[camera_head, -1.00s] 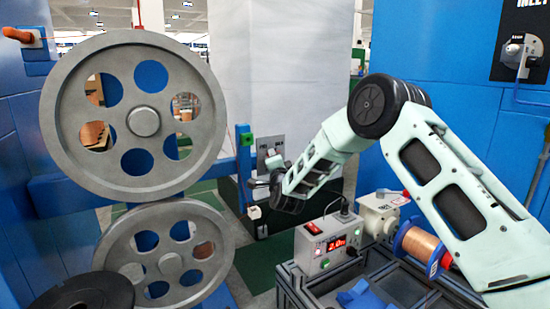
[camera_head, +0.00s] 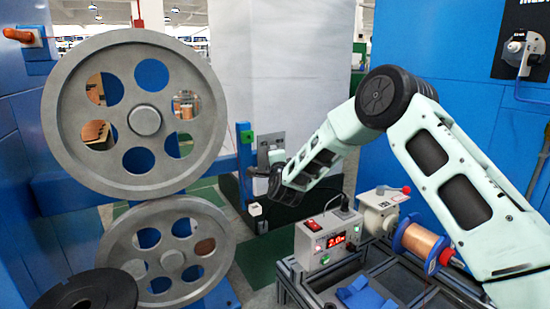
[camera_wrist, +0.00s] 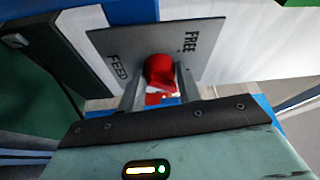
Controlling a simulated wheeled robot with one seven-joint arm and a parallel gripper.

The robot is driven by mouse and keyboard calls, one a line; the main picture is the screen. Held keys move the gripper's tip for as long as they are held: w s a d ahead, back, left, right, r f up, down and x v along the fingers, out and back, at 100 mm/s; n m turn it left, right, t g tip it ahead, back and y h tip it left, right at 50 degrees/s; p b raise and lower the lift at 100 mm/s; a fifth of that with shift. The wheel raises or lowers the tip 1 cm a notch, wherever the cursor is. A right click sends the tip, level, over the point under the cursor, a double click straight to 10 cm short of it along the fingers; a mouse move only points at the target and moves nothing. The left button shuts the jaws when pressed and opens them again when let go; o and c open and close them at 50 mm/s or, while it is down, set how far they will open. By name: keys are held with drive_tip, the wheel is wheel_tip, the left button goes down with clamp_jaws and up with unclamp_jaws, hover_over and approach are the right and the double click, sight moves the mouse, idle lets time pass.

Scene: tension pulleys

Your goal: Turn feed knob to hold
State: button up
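The feed knob is a red knob (camera_wrist: 159,72) on a grey plate (camera_wrist: 120,42) marked FREE and FEED in the wrist view. My gripper (camera_wrist: 160,75) has one finger on each side of the red knob, with no clear gap between the fingertips and the knob. The knob's lower part shows between the fingers. In the head view, the grey plate (camera_head: 272,143) is on the blue post, and my gripper (camera_head: 274,160) is right in front of it. The knob is hidden there by my gripper.
Two large grey pulleys (camera_head: 75,120) (camera_head: 120,235) stand at left, with a dark disc (camera_head: 85,295) in front. A control box (camera_head: 310,250) with a red display, a copper spool (camera_head: 420,243) and blue parts (camera_head: 360,294) are on a bench below my arm. A blue wall panel (camera_head: 455,60) stands behind.

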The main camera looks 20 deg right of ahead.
drive_tip(key=o, duration=0.3)
drive_tip(key=shift+o, duration=0.2)
drive_tip(key=p+v, duration=0.4)
drive_tip(key=v, duration=1.3)
drive_tip(key=shift+s+p, duration=0.2)
drive_tip(key=shift+p, duration=0.1)
drive_tip(key=shift+f, duration=0.1)
